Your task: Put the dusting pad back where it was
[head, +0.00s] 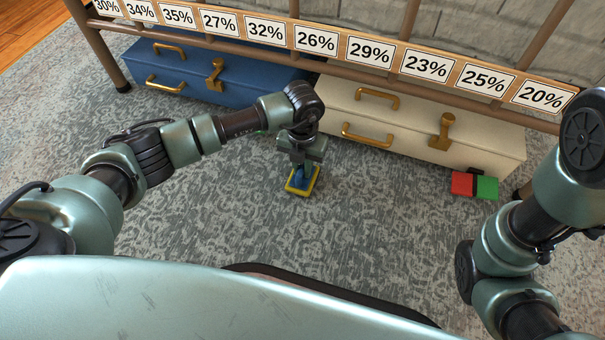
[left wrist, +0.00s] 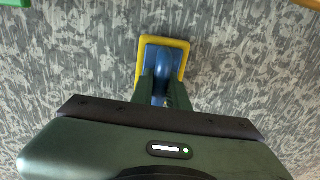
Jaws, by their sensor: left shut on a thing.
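The dusting pad (head: 301,191) has a yellow base and a blue handle. It also shows in the left wrist view (left wrist: 184,48), centred above the gripper body. My left gripper (head: 301,168) is shut on the blue handle, and the fingers hide part of it. The pad is at or just above the grey patterned rug, in front of the gap between the blue and the cream cases. I cannot tell whether it touches the rug. My right arm is at the right edge of the head view, with its gripper out of view.
A blue case (head: 190,75) and a cream case (head: 420,125) with brass fittings lie under a rail of percentage cards (head: 316,40). A red block (head: 462,184) and a green block (head: 487,187) sit before the cream case. The rug (head: 225,220) around the pad is clear.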

